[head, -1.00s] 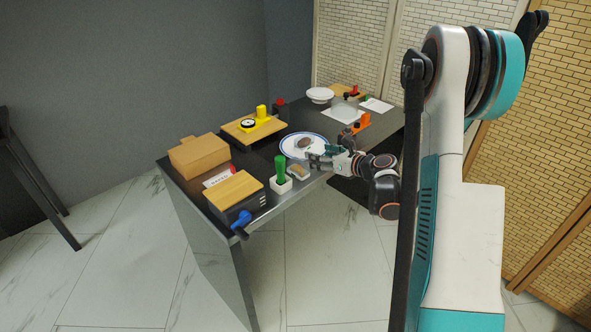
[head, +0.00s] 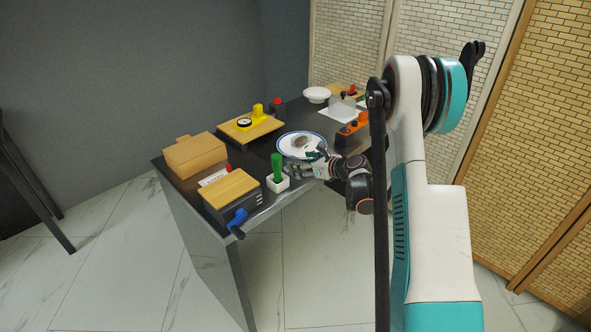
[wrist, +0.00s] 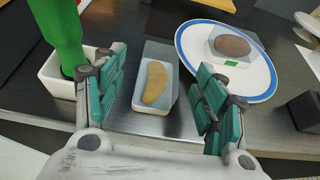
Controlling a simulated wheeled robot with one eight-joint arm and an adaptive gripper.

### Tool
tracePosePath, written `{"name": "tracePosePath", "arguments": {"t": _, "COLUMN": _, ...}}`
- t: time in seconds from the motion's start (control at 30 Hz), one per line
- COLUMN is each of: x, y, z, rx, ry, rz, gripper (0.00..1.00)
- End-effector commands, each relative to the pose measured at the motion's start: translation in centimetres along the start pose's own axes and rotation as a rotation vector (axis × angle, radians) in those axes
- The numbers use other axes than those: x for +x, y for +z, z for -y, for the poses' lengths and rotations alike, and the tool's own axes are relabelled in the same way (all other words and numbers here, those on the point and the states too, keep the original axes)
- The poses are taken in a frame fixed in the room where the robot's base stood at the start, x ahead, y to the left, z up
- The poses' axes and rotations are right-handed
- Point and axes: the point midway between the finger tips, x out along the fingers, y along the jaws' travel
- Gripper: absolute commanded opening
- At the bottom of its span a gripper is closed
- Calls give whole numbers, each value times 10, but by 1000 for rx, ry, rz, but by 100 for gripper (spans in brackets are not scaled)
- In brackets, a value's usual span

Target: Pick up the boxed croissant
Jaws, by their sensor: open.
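The boxed croissant (wrist: 155,86) is a tan, curved pastry in a pale, see-through box on the dark table. In the wrist view it lies between the teal-padded fingers of my gripper (wrist: 160,100), apart from both, a little beyond the tips' near edge. My gripper is open and empty. In the head view my gripper (head: 298,169) is low at the table's front edge, and it hides most or all of the box there.
A white pot with a green bottle-like object (wrist: 62,35) stands close left of the fingers. A blue-rimmed plate (wrist: 262,75) holding another box with a brown item is at right. A wood-topped box with a blue handle (head: 229,188) and a cardboard box (head: 195,155) stand further left.

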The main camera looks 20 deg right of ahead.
Motion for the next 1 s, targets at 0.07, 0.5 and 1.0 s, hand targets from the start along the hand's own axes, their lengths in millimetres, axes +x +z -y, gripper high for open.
{"name": "tracePosePath", "arguments": {"t": 0.07, "x": 12, "y": -4, "z": -1, "rx": -1, "ry": 2, "rz": 0, "gripper": 65}}
{"name": "tracePosePath", "arguments": {"t": 0.5, "x": 44, "y": -3, "z": 0, "rx": 0, "ry": 0, "rz": 0, "gripper": 65}}
{"name": "tracePosePath", "arguments": {"t": 1.0, "x": 43, "y": -3, "z": 0, "rx": -1, "ry": 0, "rz": 0, "gripper": 17}}
